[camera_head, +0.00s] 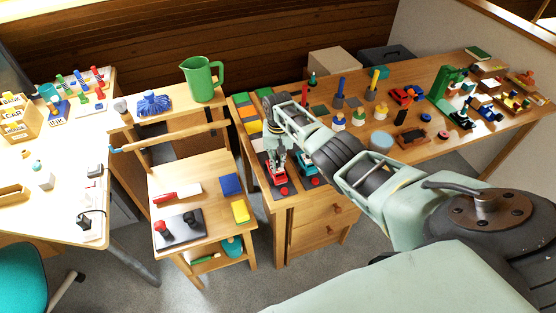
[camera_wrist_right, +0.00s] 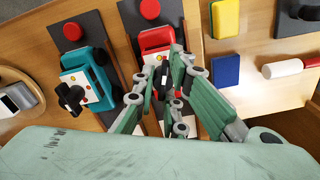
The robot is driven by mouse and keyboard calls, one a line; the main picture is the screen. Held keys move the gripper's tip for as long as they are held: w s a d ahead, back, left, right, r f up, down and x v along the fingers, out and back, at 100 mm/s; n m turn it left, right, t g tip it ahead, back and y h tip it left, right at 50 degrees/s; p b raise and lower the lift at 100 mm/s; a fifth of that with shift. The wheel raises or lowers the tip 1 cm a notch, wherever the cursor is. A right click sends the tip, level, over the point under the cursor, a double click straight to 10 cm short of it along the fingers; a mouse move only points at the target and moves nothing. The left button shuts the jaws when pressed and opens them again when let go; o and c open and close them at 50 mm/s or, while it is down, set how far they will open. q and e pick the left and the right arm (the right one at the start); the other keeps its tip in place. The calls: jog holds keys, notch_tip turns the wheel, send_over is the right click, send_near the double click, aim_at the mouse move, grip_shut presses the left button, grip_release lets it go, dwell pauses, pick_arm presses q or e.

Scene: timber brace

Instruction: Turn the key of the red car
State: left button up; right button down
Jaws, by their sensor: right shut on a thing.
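The red car (camera_head: 277,172) sits on a dark strip on the wooden cabinet top; it also shows in the right wrist view (camera_wrist_right: 155,39). My right gripper (camera_head: 278,154) reaches down onto it from above. In the right wrist view, my right gripper's fingers (camera_wrist_right: 161,84) are closed together over the car's white panel, on the dark key (camera_wrist_right: 164,80). The fingers hide most of the key, so its angle is hard to tell. My left gripper is in neither view.
A teal car (camera_wrist_right: 98,76) with a black key (camera_wrist_right: 70,97) stands beside the red car, close to my fingers. Red knobs (camera_wrist_right: 150,9) sit at the strip ends. A wooden cart (camera_head: 190,172) with blue and yellow blocks stands left. The long table holds many toys.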

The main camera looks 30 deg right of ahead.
aim_at(278, 160)
jog(key=c, duration=1.8)
grip_release()
notch_tip(278, 160, up, 12)
